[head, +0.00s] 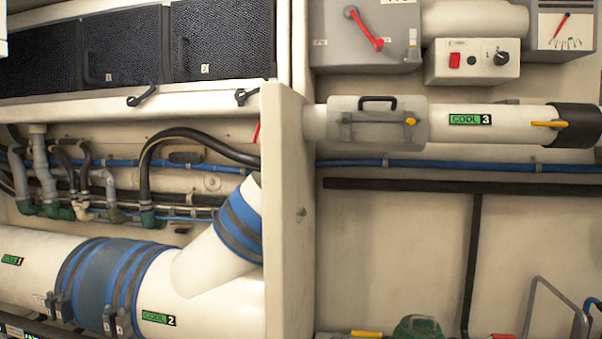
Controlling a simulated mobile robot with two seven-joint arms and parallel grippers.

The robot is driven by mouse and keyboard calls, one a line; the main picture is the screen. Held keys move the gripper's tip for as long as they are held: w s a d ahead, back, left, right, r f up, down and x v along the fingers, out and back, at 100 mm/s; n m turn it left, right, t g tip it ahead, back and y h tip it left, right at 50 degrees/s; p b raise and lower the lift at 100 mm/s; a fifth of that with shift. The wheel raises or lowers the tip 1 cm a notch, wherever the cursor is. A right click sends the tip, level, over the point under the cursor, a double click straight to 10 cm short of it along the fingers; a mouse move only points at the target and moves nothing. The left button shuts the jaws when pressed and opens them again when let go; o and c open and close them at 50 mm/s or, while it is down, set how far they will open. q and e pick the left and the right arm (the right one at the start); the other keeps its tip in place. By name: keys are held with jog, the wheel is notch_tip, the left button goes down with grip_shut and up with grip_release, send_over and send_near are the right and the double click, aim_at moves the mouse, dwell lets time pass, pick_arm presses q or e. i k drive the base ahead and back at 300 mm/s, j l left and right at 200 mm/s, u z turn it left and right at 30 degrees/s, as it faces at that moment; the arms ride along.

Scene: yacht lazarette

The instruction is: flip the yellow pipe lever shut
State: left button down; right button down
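A yellow lever (546,124) sits on the white pipe labelled COOL 3 (500,118) at the upper right, just left of the black end sleeve (577,125). It lies roughly along the pipe and points left. A second small yellow piece (410,121) sits at the right end of a dark rod on the clear housing around the same pipe. I cannot tell for sure which of the two is the pipe lever. Neither of my grippers shows in this view.
A grey switch box (365,35) with a red lever and a control box (472,62) are above the pipe. A pale upright partition (287,215) stands to the left. Large white pipes (215,285) fill the lower left. Tools and a green object (418,327) lie along the bottom.

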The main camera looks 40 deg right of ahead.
aim_at(556, 124)
jog(key=z, duration=2.35)
